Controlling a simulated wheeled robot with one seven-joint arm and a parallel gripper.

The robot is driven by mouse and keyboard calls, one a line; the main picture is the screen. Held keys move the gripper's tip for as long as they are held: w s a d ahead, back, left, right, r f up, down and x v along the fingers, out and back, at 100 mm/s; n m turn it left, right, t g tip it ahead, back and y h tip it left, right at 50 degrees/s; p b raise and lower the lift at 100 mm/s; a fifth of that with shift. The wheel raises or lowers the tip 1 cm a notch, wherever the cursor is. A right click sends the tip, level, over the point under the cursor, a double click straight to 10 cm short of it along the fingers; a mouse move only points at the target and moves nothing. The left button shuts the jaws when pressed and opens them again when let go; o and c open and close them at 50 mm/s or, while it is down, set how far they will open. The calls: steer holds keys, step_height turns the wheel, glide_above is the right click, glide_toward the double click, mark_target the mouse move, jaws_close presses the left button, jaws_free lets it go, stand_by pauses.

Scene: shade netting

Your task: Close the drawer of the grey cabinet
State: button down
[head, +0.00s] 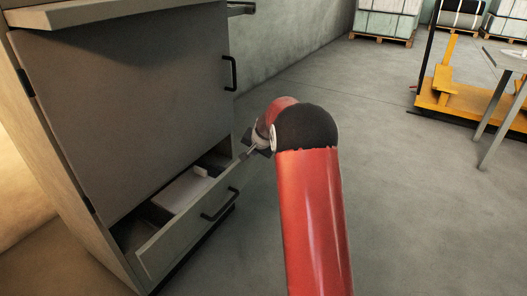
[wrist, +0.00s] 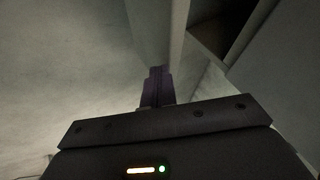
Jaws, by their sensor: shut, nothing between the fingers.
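The grey cabinet (head: 130,100) stands at the left in the head view, with a large door above and a drawer at its bottom. The drawer (head: 165,245) is partly pulled out, and its front has a dark bar handle (head: 220,204). A pale item (head: 183,190) lies inside it. My gripper (head: 247,153) is near the drawer's far right end, partly hidden behind my red arm. In the wrist view its shut, empty fingers (wrist: 157,86) point at a pale upright edge, with a dark opening to the right. I cannot tell whether they touch it.
The door's dark handle (head: 230,73) sticks out above the drawer. An orange cart (head: 455,95) and a grey table (head: 510,62) stand at the right. Wrapped pallets (head: 388,20) stand at the back. The floor (head: 410,200) right of the cabinet is clear.

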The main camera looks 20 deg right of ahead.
steer(key=w+a+p, duration=0.3)
steer(key=w+a, duration=0.2)
steer(key=w, duration=0.1)
steer(key=shift+w, duration=0.3)
steer(key=shift+d, duration=0.1)
